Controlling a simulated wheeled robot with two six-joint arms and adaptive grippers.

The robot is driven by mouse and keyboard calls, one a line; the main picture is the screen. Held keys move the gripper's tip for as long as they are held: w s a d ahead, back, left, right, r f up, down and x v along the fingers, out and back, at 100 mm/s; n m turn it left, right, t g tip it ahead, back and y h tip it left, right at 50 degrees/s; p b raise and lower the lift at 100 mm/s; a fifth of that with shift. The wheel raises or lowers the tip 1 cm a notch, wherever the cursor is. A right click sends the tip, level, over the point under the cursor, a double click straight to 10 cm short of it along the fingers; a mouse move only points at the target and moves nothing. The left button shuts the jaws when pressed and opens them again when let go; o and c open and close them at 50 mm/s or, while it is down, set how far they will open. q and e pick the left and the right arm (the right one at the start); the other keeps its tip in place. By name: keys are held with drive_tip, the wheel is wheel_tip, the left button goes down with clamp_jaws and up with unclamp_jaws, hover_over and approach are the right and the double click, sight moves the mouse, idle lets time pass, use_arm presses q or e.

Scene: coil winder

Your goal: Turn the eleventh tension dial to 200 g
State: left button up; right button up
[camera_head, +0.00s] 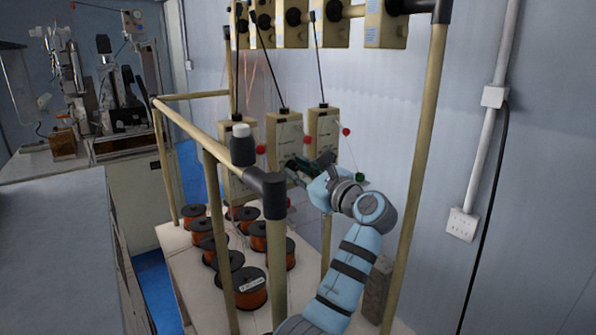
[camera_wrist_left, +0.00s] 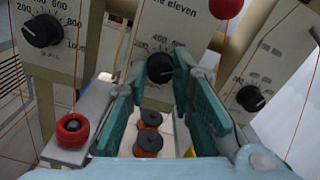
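The eleventh tension unit (camera_wrist_left: 172,30) is a cream panel, and its label ends in "e eleven" in the left wrist view. Its black dial (camera_wrist_left: 160,68) sits below the printed 400 and 600, with 200 partly visible at the left. I cannot tell the dial's setting. My left gripper (camera_wrist_left: 162,72) is open, with one teal finger on each side of the dial; contact cannot be told. In the head view my left gripper (camera_head: 298,172) is in front of the row of cream tension units (camera_head: 284,132), and the dial is hidden there. My right gripper is not in view.
Neighbouring dials lie to the left (camera_wrist_left: 42,30) and right (camera_wrist_left: 250,98). A red knob (camera_wrist_left: 72,129) and thin wires are close by. The frame post (camera_head: 274,195) stands near my arm. Several copper spools (camera_head: 250,285) stand on the table below. Another machine (camera_head: 110,95) is at the back left.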

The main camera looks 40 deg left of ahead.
use_arm(q)
clamp_jaws()
